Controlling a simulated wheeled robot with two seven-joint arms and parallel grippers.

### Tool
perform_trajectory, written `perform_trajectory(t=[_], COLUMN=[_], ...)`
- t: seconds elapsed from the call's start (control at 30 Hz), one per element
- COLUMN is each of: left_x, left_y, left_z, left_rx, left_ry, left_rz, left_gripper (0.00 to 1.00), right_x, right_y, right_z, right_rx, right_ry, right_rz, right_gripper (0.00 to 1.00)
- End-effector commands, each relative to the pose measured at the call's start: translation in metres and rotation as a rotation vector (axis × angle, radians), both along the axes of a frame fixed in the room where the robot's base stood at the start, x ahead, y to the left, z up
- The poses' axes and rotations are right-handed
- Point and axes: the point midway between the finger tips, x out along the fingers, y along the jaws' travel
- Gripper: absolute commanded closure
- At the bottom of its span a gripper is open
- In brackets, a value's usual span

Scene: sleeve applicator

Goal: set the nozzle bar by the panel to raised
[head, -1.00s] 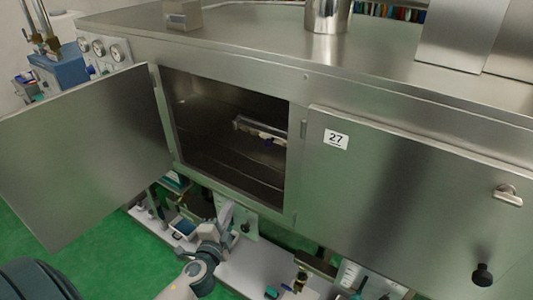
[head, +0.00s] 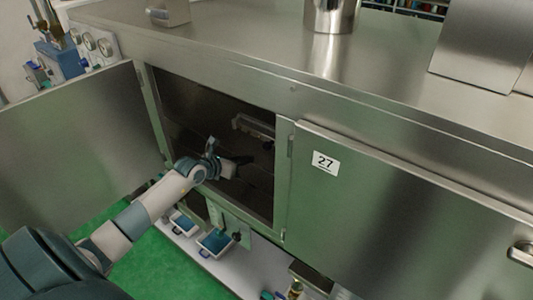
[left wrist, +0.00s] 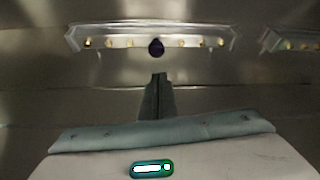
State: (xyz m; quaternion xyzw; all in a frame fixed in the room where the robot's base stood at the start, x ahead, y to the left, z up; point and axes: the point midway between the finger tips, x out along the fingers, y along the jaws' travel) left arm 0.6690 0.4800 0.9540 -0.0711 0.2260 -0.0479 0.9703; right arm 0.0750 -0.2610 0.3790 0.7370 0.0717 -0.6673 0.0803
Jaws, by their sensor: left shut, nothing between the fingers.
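The nozzle bar (head: 252,127) is a pale metal bar inside the open cabinet, near its back. My left gripper (head: 246,160) reaches through the cabinet opening, below the bar in the head view. Its fingers (left wrist: 157,78) are shut and empty, pointing at the knob from below and apart from it in the picture. My right gripper is not in view.
A similar bar or its reflection (left wrist: 292,42) shows at the right in the wrist view. The open left door (head: 80,140) and closed door numbered 27 (head: 390,200) flank the opening. Gauges (head: 97,43) sit at the left; a steel cylinder (head: 328,14) stands on top.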

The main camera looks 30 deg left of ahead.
Motion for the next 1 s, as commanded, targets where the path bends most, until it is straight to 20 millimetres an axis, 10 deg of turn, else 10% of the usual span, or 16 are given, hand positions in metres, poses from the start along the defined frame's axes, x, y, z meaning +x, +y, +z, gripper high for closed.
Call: perform_trajectory(t=[0.57,1.0], left_x=[0.007,0.054], left_y=[0.001,-0.006], left_z=[-0.002,-0.024], left_rx=[0.005,0.004], left_ry=[0.001,0.002], left_rz=[0.002,0.002], left_gripper=[1.0,1.0], right_x=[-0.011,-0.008], right_y=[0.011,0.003], right_z=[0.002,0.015], right_rx=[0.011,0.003], right_ry=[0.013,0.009], right_rz=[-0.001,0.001], right_gripper=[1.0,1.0])
